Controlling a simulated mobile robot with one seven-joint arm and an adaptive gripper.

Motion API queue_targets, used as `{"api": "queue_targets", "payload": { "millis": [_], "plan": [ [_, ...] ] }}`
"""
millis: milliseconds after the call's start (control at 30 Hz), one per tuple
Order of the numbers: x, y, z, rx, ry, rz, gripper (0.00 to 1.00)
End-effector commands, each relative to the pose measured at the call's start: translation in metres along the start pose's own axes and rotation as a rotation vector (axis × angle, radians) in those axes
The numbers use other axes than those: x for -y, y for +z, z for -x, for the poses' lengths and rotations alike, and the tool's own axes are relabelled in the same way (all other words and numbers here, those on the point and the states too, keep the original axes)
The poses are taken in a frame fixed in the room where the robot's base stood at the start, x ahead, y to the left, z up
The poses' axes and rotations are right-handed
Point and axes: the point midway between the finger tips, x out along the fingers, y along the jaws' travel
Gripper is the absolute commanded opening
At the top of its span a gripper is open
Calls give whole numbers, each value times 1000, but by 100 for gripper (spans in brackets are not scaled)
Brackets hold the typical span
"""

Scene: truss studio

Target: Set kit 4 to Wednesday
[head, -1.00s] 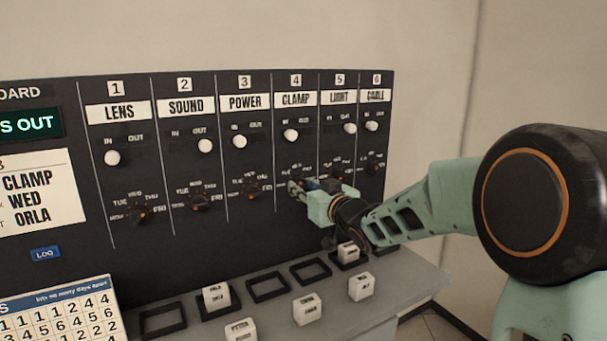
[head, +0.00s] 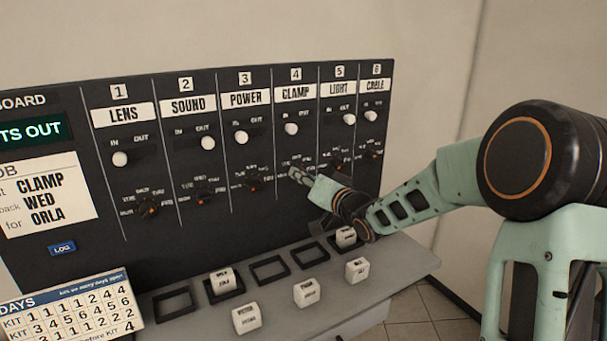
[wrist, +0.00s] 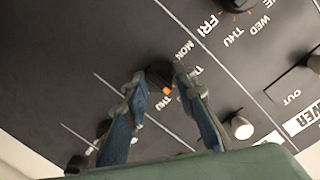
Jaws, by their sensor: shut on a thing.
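The kit 4 column, headed CLAMP (head: 296,92), is on the dark board in the head view. My gripper (head: 297,174) reaches its lower day dial from the right and hides most of it there. In the wrist view my gripper (wrist: 160,85) has its two fingers on either side of the black dial knob (wrist: 158,72), shut on it. The knob's orange mark points down and slightly right, toward a label that seems to read THU. MON stands at the knob's upper right. The WED label is hidden by a finger.
The POWER dial (head: 254,182) stands left of my gripper, the LIGHT dial (head: 338,162) right. The CLAMP in/out knob (head: 291,129) is above. A job card (head: 42,200) reads CLAMP, WED, ORLA. White blocks, such as one (head: 357,270), and black frames sit on the ledge below.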

Motion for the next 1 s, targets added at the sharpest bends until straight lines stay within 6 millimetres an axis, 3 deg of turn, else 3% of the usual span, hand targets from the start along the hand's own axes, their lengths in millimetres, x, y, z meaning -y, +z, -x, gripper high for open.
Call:
{"api": "queue_targets", "payload": {
  "millis": [433,467,600,1000],
  "plan": [
    [1,-2,0,-4,-4,-7,0],
    [1,-2,0,-4,-4,-6,28],
    [1,-1,0,-3,-3,-6,42],
    [0,-1,9,-1,0,-5,42]
  ]
}}
